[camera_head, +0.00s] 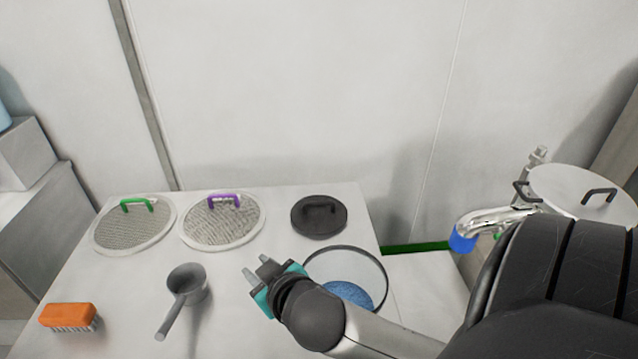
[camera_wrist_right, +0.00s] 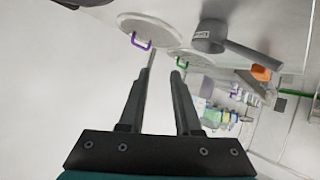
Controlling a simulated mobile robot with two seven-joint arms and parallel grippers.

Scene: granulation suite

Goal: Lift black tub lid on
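The black lid (camera_head: 319,216), round with a black handle on top, lies flat on the white table toward its back right. The tub (camera_head: 383,281), a round clear-walled container with blue contents, stands in front of it, open on top and partly hidden by my right arm. My right gripper (camera_head: 257,267) is left of the tub and in front of the lid, fingers apart and empty. Its open fingers also show in the right wrist view (camera_wrist_right: 164,66). A dark shape at that view's top edge may be the lid; I cannot tell. My left gripper is not in view.
Two round mesh sieves, with a green handle (camera_head: 137,206) and a purple handle (camera_head: 224,201), lie at the back left. A grey scoop (camera_head: 187,285) and an orange brush (camera_head: 68,316) lie in front. A metal spout with a blue end (camera_head: 462,240) stands right.

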